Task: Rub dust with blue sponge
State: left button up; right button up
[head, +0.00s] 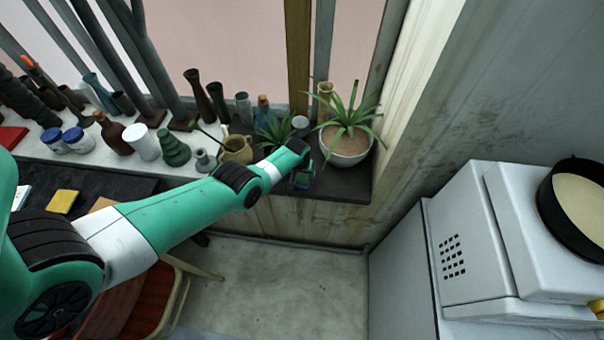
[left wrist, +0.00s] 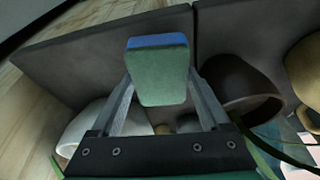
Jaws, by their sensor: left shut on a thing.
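My left gripper (head: 303,176) reaches over the dark end of the window shelf (head: 343,187), near its front edge and beside the potted plant. It is shut on the blue sponge (left wrist: 158,42), which shows a blue edge and a greenish broad face between the two fingers in the left wrist view. In the head view the sponge is small and mostly hidden by the gripper. I cannot make out dust on the dark surface, nor tell whether the sponge touches it. My right gripper is not in view.
A white bowl with a spiky plant (head: 349,150) stands right of the gripper. A tan jug (head: 236,150) and several bottles and vases crowd the shelf to the left. A wooden chair (head: 140,300) stands below, and a white appliance (head: 500,240) is at right.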

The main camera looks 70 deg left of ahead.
pick_arm(q)
jog(key=shift+w+r+p, duration=0.1)
jog(key=shift+r+p, duration=1.35)
jog(key=shift+r, duration=0.4)
